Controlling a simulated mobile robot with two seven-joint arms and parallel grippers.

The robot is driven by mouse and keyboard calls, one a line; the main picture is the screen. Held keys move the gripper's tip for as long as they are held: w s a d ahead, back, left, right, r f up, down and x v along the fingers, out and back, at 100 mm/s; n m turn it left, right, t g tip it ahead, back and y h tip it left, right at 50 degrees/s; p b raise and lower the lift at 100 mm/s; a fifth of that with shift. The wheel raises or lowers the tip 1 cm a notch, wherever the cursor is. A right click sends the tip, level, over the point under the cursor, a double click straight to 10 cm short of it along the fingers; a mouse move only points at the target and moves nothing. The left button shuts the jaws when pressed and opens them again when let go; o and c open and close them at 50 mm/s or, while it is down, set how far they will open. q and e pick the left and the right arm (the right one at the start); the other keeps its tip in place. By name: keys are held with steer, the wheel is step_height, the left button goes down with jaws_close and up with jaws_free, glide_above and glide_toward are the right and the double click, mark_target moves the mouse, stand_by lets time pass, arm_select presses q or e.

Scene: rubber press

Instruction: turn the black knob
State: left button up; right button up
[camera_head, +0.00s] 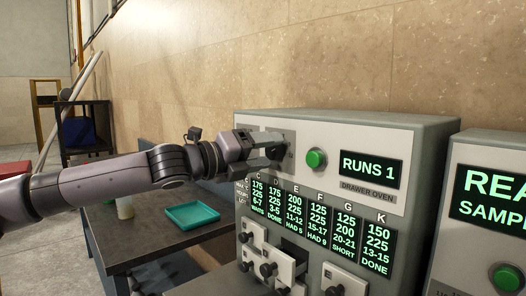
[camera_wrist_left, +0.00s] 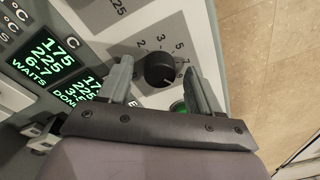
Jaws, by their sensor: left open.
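The black knob (camera_wrist_left: 160,68) is on the oven's pale panel, ringed by a printed number scale, in the left wrist view. A white mark shows on its face. My left gripper (camera_wrist_left: 159,75) is open, with one finger on each side of the knob; gaps show between the fingers and the knob. I cannot tell whether the fingertips touch the panel. My right gripper does not show.
A green button (camera_head: 316,158) and a "RUNS 1" display (camera_head: 368,169) sit right of the knob on the drawer oven (camera_head: 350,122). Small drawers with black knobs are below; one slot is open. A teal tray (camera_head: 192,214) lies on the dark table (camera_head: 150,242). Another machine (camera_head: 490,150) stands right.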

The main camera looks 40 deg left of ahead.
arm_select(q)
steer(key=c, duration=1)
steer(key=shift+c, duration=0.2)
steer(key=shift+n, duration=0.3)
steer(key=n+b, duration=0.1)
steer(key=n, duration=0.2)
steer(key=shift+f+b, duration=0.15)
steer(key=shift+b, duration=0.15)
steer(key=shift+n+t+b, duration=0.3)
steer(key=shift+n+b, duration=0.35)
steer(key=shift+n, duration=1.45)
steer(key=o, duration=1)
steer(key=shift+o, duration=0.2)
